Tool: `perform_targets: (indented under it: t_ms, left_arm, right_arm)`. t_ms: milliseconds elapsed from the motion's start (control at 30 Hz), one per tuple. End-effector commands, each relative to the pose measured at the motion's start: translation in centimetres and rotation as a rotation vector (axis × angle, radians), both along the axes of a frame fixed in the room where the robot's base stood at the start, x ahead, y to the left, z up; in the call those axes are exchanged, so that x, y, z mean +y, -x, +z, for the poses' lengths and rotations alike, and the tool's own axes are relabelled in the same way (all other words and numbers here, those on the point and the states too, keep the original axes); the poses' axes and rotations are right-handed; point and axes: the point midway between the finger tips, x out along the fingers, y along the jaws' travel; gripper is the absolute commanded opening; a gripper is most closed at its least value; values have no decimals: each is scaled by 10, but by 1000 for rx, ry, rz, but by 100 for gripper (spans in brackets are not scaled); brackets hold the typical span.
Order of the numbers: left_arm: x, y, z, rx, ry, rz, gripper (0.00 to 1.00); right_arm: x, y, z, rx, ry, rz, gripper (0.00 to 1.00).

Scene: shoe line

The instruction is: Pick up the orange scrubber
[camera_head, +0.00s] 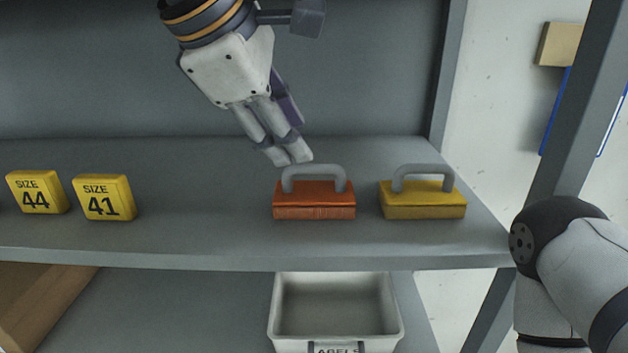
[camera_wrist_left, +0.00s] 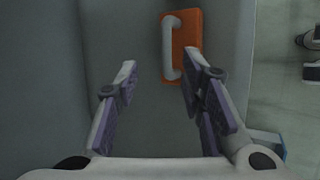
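The orange scrubber (camera_head: 314,206) is a block with a grey arched handle. It stands on the grey shelf, left of a yellow scrubber (camera_head: 423,206) of the same shape. My left gripper (camera_head: 290,158) hangs above and behind the orange scrubber's left part in the head view, apart from it as far as I can tell. In the left wrist view its two fingers (camera_wrist_left: 160,75) are spread with nothing between them. There the orange scrubber (camera_wrist_left: 191,30) lies ahead, near the right finger, its handle on the left side. My right gripper is not in view.
Yellow size blocks 44 (camera_head: 37,192) and 41 (camera_head: 104,197) stand at the left on the shelf (camera_head: 200,225). A grey upright post (camera_head: 575,120) and my right arm are at the right. A pale bin (camera_head: 272,318) sits on the lower level. The shelf between the blocks and orange scrubber is clear.

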Motion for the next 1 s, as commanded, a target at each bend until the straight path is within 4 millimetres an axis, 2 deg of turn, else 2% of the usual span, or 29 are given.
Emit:
perform_targets:
  t_ms: [300, 567, 600, 733, 1000]
  left_arm:
    - [-20, -27, -47, 1, -2, -1, 36]
    - [-23, -31, -52, -2, 0, 0, 36]
    - [-23, -31, -52, -2, 0, 0, 32]
    - [-23, -31, -52, -1, 0, -1, 2]
    - [-23, -31, -53, -1, 0, -1, 0]
  right_arm:
    - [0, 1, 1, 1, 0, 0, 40]
    - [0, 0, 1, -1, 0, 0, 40]
    - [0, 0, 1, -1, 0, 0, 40]
    - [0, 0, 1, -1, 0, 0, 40]
    - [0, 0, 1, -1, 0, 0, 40]
